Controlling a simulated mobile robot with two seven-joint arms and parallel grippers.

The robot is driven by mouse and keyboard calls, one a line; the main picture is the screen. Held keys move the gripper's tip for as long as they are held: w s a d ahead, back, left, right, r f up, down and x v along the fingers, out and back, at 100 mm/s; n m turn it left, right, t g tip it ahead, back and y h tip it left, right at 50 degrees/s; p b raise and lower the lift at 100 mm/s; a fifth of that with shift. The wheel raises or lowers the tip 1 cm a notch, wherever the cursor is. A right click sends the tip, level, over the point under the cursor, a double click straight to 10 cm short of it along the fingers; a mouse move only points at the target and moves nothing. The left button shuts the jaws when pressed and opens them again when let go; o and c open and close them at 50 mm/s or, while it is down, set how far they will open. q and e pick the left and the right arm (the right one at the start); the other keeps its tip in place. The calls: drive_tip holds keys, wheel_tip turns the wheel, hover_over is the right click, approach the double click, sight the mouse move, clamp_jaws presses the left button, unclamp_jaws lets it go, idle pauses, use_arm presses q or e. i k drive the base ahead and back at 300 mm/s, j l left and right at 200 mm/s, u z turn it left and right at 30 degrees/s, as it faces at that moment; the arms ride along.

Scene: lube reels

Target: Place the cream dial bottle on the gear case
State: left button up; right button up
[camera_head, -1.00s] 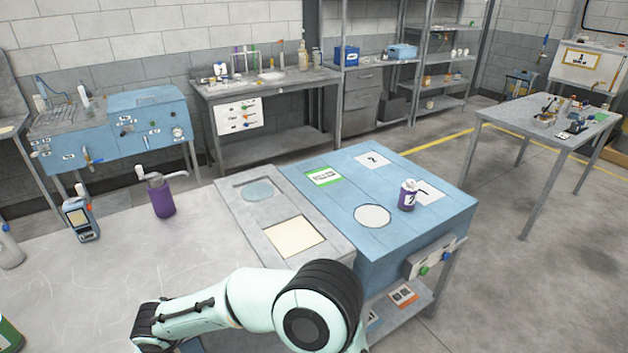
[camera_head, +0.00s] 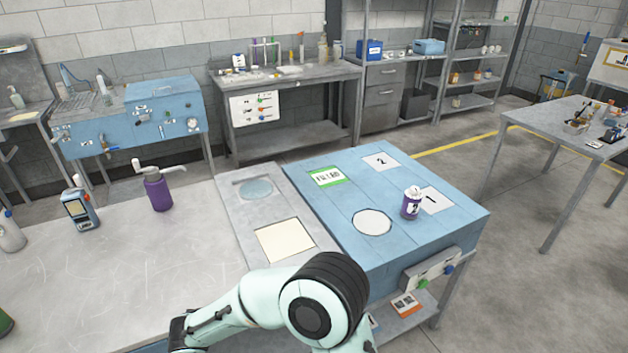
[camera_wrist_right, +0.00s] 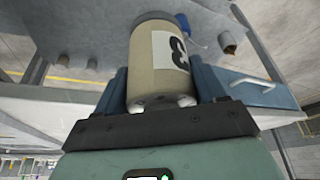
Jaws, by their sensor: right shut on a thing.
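In the right wrist view my right gripper (camera_wrist_right: 162,98) is shut on a cream bottle (camera_wrist_right: 148,62) with a dark 3 on a white label. The bottle sits between the two fingers; its far end runs toward the top of the picture. My right gripper and this bottle are not visible in the head view. A blue case (camera_head: 370,248) stands in the head view, with a white circle (camera_head: 372,222) and numbered white squares on top; I cannot tell for sure that it is the gear case. My left gripper is not in view.
A purple bottle with a white cap (camera_head: 411,203) stands on the blue case, beside square 1 (camera_head: 438,200). A grey panel (camera_head: 262,212) with a cream square adjoins it on the left. A purple pump bottle (camera_head: 158,190) and handheld device (camera_head: 80,210) stand on the pale table (camera_head: 130,270).

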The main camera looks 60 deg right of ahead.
sight(379, 190)
drive_tip(key=k+l, duration=0.15)
drive_tip(key=l, duration=0.2)
drive_tip(key=k+l, duration=0.15)
drive_tip(key=l, duration=0.2)
drive_tip(key=k+l, duration=0.15)
drive_tip(key=l, duration=0.25)
drive_tip(key=k+l, duration=0.15)
drive_tip(key=l, duration=0.2)
drive_tip(key=k+l, duration=0.15)
drive_tip(key=l, duration=0.2)
drive_tip(key=k+l, duration=0.15)
drive_tip(key=l, duration=0.2)
drive_tip(key=k+l, duration=0.15)
drive_tip(key=l, duration=0.25)
